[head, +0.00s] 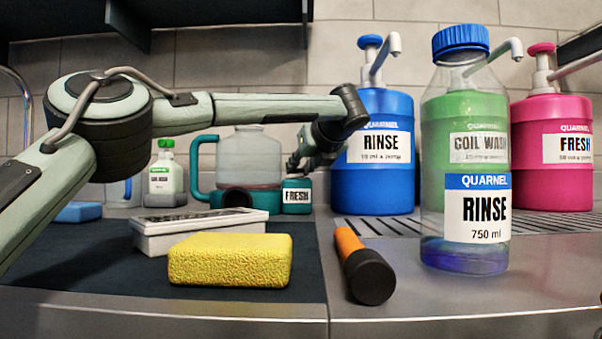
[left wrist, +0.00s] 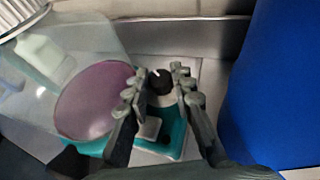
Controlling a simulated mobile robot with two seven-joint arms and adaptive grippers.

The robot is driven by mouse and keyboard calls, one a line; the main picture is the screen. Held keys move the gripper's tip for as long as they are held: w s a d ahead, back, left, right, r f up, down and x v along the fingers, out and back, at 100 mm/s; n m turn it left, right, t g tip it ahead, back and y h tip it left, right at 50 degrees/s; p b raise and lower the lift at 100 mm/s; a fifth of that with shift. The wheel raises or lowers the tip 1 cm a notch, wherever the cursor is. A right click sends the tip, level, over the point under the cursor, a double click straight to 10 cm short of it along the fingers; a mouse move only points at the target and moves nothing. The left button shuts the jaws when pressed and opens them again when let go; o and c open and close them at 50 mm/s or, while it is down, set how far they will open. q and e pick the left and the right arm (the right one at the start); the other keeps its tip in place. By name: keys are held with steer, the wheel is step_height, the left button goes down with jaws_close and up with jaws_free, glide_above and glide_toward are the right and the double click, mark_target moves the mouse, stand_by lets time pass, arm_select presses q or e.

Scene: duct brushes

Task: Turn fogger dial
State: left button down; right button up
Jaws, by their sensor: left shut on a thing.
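The fogger has a clear tank (head: 250,158) with pinkish liquid, a teal handle (head: 197,165) and a teal base; it stands at the back of the dark mat. The tank's purple liquid (left wrist: 95,103) shows in the left wrist view. The fogger dial (left wrist: 160,82), a small black knob with a white pointer mark, lies between my left fingers. The dial is hidden in the head view. My right gripper is out of view.
A blue RINSE pump jug (head: 385,190) stands close right of my left gripper. A clear RINSE bottle (head: 465,255) and pink jug (head: 553,185) stand farther right. A yellow sponge (head: 230,260), grey box (head: 155,243) and orange-black cylinder (head: 368,275) lie in front.

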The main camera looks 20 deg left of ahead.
arm_select(q)
steer(key=shift+s+a+f+m+t+h, duration=0.1)
steer(key=shift+a+m+t+h, duration=0.2)
steer(key=shift+m+t+h, duration=0.6)
steer(key=shift+m+h, duration=0.9)
steer(key=shift+h, duration=0.1)
steer(key=c, duration=1.6)
jaws_free()
steer(key=shift+d+t, duration=0.1)
steer(key=shift+t, duration=0.2)
steer(key=v, duration=1.2)
